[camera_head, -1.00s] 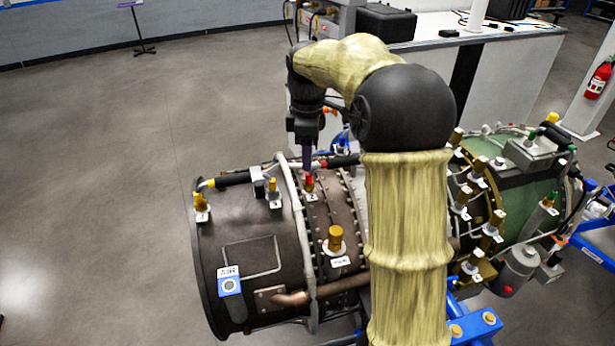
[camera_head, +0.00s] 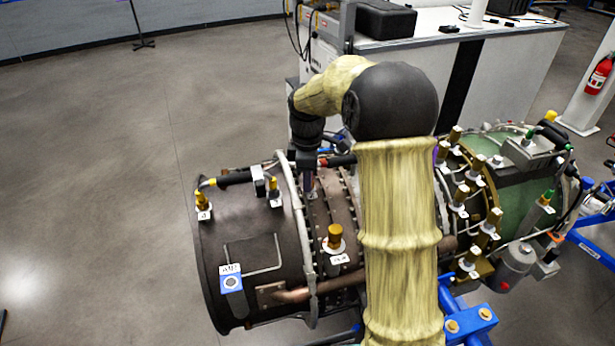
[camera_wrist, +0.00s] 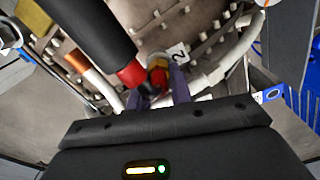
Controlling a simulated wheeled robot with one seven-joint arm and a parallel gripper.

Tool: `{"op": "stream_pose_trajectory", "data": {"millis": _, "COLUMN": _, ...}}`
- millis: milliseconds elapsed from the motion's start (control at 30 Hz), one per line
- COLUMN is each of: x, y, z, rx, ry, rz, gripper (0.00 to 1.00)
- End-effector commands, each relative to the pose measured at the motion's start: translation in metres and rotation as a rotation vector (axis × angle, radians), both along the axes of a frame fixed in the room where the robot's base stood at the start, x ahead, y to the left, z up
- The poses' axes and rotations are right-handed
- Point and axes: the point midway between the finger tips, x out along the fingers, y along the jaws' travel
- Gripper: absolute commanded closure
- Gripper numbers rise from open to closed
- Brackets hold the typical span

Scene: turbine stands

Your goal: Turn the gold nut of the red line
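The red line's black hose with a red collar (camera_wrist: 130,75) runs across the upper left of the wrist view. It also shows in the head view (camera_head: 340,161), ending beside my gripper. Next to it in the wrist view is an upright fitting with a gold nut (camera_wrist: 157,63) and a red part (camera_wrist: 158,77), by a white tag marked 2. My gripper (camera_wrist: 160,92) has its two purple fingers apart, one on each side of the fitting. Whether they touch it is unclear. In the head view my gripper (camera_head: 309,188) points down and hides most of the fitting.
A larger gold cap (camera_head: 335,237) stands in front on the engine casing. Gold fittings (camera_head: 202,201) and (camera_head: 273,187) stand at the left. A pale pipe ring (camera_head: 299,225) runs close beside my gripper. Several more fittings crowd the right side.

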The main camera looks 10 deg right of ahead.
Motion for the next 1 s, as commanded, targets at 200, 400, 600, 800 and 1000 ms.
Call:
{"op": "stream_pose_trajectory", "data": {"millis": 200, "x": 0.0, "y": 0.0, "z": 0.0004, "rx": 0.0, "ry": 0.0, "rz": 0.003, "gripper": 1.0}}
{"op": "stream_pose_trajectory", "data": {"millis": 400, "x": 0.0001, "y": -0.0001, "z": 0.0009, "rx": 0.001, "ry": 0.0, "rz": 0.036, "gripper": 1.0}}
{"op": "stream_pose_trajectory", "data": {"millis": 600, "x": 0.0002, "y": -0.0002, "z": 0.0017, "rx": 0.001, "ry": -0.001, "rz": 0.129, "gripper": 1.0}}
{"op": "stream_pose_trajectory", "data": {"millis": 800, "x": -0.0004, "y": -0.0004, "z": 0.0022, "rx": 0.001, "ry": -0.001, "rz": 0.262, "gripper": 1.0}}
{"op": "stream_pose_trajectory", "data": {"millis": 1000, "x": -0.001, "y": -0.0005, "z": 0.002, "rx": 0.001, "ry": 0.0, "rz": 0.398, "gripper": 1.0}}
